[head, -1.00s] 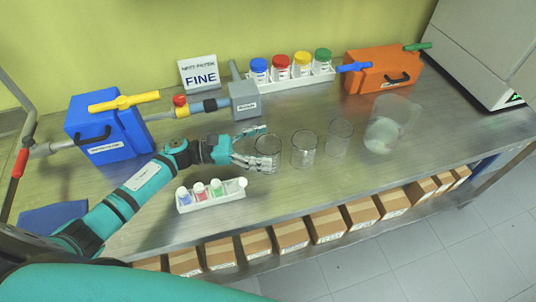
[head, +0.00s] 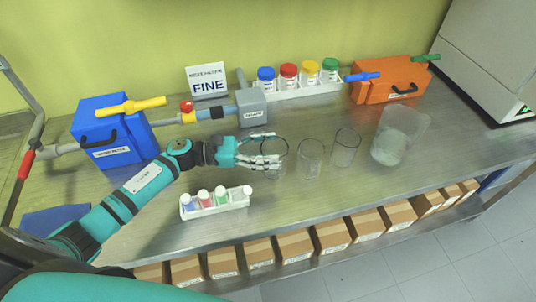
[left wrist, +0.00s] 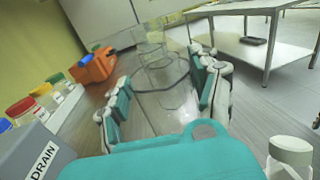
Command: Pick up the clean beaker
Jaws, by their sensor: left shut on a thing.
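My left gripper (head: 262,152) is shut on the leftmost clear glass beaker (head: 279,165), its fingers on either side of the glass. In the left wrist view, the same beaker (left wrist: 162,98) sits between the two fingers of the gripper (left wrist: 160,92). The beaker is upright and looks empty. I cannot tell whether its base touches the bench. Two more clear, empty-looking beakers stand to its right, a middle one (head: 310,160) and a right one (head: 345,150). My right gripper is out of view.
A large jug (head: 390,150) with whitish contents stands farther right on the metal bench (head: 300,205). A white rack (head: 222,210) of small capped vials lies just in front of my left arm. Behind are a grey box (head: 252,108), a rack of colour-capped jars (head: 295,90) and an orange box (head: 385,92).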

